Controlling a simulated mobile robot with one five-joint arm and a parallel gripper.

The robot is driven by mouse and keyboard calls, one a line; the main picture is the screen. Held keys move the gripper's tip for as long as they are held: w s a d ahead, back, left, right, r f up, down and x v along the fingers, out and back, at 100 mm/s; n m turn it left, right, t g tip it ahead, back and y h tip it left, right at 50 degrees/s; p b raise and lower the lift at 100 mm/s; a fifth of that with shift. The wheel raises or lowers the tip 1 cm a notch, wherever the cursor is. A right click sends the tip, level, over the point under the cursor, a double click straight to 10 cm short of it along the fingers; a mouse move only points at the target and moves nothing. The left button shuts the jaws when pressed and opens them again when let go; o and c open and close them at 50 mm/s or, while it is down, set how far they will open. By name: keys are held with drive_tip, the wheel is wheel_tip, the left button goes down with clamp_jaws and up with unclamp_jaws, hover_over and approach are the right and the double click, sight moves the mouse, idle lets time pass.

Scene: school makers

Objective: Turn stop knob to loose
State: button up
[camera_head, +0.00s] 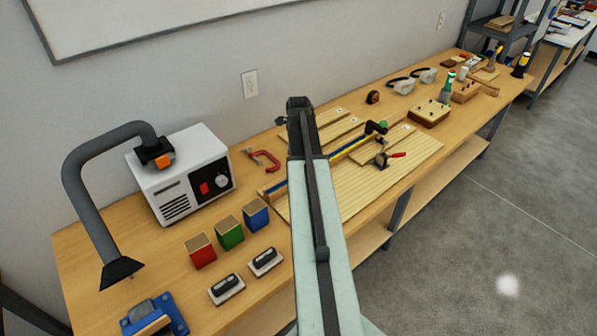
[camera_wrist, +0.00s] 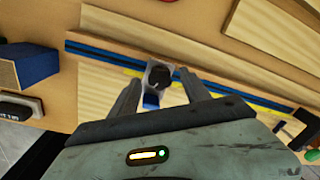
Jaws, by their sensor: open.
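In the wrist view a dark stop knob (camera_wrist: 160,77) sits on a small grey stop block (camera_wrist: 148,83) with a blue part below it. The block is on a blue rail (camera_wrist: 100,50) with a yellow strip beside it. My gripper (camera_wrist: 160,82) is open, one finger on each side of the knob in the picture. I cannot tell whether either finger touches it. In the head view my arm hides the stop knob and most of the gripper; the rail with its yellow strip (camera_head: 347,149) shows to the right of the arm.
A white machine (camera_head: 187,173) with a grey hose stands at the left. Red, green and blue blocks (camera_head: 229,233) stand in front of it. A red clamp (camera_head: 264,160) lies near the rail. A toggle clamp (camera_head: 384,159) and boards are on the right of my arm.

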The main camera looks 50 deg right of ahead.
drive_tip(key=shift+f, duration=0.2)
clamp_jaws()
